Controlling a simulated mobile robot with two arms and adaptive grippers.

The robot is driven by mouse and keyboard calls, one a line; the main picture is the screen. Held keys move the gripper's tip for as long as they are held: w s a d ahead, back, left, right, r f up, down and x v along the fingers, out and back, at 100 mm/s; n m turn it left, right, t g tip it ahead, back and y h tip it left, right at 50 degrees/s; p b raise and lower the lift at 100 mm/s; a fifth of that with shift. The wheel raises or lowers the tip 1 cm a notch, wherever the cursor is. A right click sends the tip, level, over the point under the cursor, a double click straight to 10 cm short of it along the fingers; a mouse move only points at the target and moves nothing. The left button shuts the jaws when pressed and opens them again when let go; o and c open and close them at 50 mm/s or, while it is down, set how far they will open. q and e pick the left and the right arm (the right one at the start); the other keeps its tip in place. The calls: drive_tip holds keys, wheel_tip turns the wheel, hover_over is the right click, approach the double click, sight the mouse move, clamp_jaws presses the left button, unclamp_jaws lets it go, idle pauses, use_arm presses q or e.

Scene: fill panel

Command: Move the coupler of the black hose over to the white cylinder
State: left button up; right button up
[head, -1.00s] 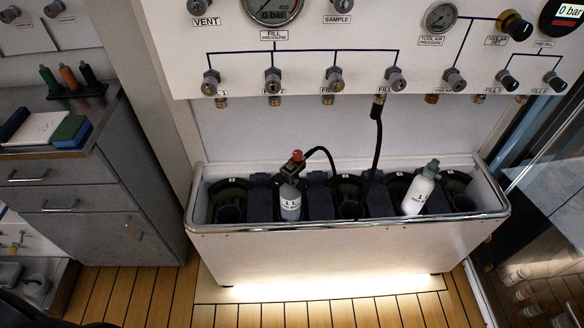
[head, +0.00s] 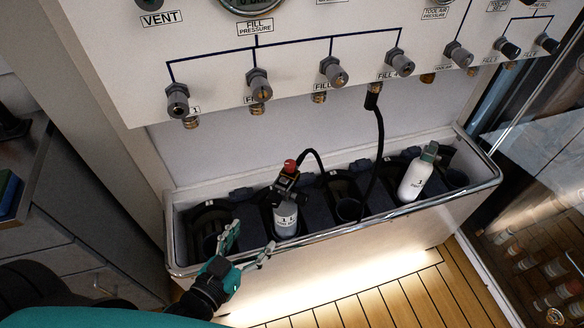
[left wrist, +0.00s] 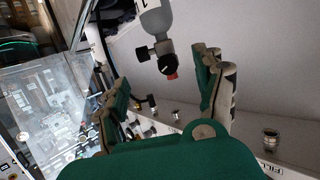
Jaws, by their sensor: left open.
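The grey cylinder (head: 286,221) stands in the trough with a dark valve and a red knob (head: 290,165) on top. The black hose (head: 378,150) hangs from a panel fitting, dips into the trough and arcs up to this valve. Its coupler is at the valve, but its outline is hard to separate there. The white cylinder (head: 413,182) leans farther right, its valve (head: 430,152) bare of any hose. My left gripper (head: 252,241) is open and empty, in front of and left of the grey cylinder. In the left wrist view, the red knob (left wrist: 170,72) shows between the open fingers.
The white trough's front rim (head: 340,232) runs close to my left gripper. The panel with its row of fill fittings (head: 333,72) overhangs the trough. A grey cabinet stands left, and glass doors stand right. My right gripper is out of view.

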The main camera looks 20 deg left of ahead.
use_arm(q)
approach(282, 183)
drive_tip(key=shift+t, duration=0.4)
drive_tip(key=x, duration=0.2)
drive_tip(key=d+x, duration=0.1)
drive_tip(key=x, duration=0.2)
drive_tip(key=shift+w+f, duration=0.1)
drive_tip(key=shift+f, duration=0.1)
drive_tip(key=x, duration=0.5)
drive_tip(key=shift+w+a+f, duration=0.2)
drive_tip(key=shift+a+f, duration=0.1)
drive_tip(key=shift+w+d+f, duration=0.1)
drive_tip(key=shift+w, duration=0.3)
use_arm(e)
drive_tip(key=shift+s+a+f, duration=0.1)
use_arm(q)
drive_tip(key=c, duration=0.7)
clamp_jaws()
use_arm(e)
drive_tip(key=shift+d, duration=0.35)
